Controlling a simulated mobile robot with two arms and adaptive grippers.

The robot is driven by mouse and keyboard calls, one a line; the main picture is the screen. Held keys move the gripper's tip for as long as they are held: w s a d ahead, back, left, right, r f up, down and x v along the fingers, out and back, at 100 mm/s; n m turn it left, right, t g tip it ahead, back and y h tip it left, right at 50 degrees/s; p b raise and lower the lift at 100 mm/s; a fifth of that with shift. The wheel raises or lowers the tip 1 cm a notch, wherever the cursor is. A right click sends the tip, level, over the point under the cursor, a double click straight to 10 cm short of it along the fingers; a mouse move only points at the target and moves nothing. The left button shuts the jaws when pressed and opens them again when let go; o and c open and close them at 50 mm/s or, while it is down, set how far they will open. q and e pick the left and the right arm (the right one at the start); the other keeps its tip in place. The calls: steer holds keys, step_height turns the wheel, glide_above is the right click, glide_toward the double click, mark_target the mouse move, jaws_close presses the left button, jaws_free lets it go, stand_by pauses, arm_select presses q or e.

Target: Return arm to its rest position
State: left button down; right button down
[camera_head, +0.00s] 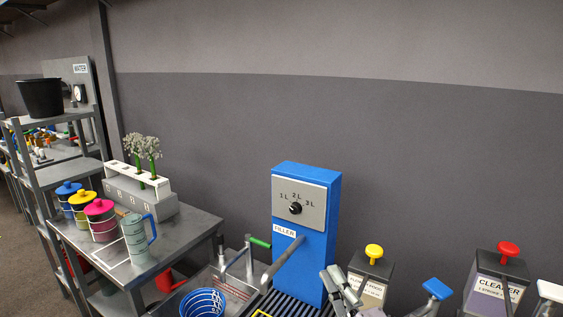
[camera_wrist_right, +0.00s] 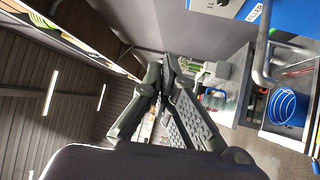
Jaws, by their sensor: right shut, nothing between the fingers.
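My right gripper (camera_head: 341,288) shows at the lower middle of the head view, in front of the right side of the blue filler box (camera_head: 325,228). In the right wrist view the two dark fingers of my right gripper (camera_wrist_right: 166,68) come together at their tips, with nothing between them. The gripper is shut and empty. My left gripper is in neither view.
A grey table (camera_head: 200,229) at left holds lidded canisters, a blue-handled jug (camera_head: 138,240) and a white flower rack (camera_head: 137,175). Dispensers, including the red-topped cleaner (camera_head: 494,287), stand at right. The wall above is bare.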

steer(key=s+d+f+m+g+h, duration=0.35)
steer(key=f+m, duration=0.25)
steer(key=f, duration=0.2)
steer(key=s+d+f+m+g+h, duration=0.35)
steer(key=d+f+m, duration=0.2)
steer(key=f, duration=0.35)
steer(key=s+d+f+m+g, duration=0.1)
steer(key=s+f+m+g, duration=0.4)
steer(key=s, duration=0.5)
steer(key=s+f+m+g, duration=0.35)
steer(key=s+f, duration=0.35)
steer(key=s, duration=0.3)
step_height(320, 180, down, 26)
steer(key=s+n+g, duration=0.1)
steer(key=s+g, duration=0.1)
steer(key=s+d+f+g, duration=0.1)
steer(key=s+d+f, duration=0.2)
steer(key=s+f, duration=1.2)
steer(key=shift+s+f+n, duration=0.3)
steer(key=shift+s, duration=0.5)
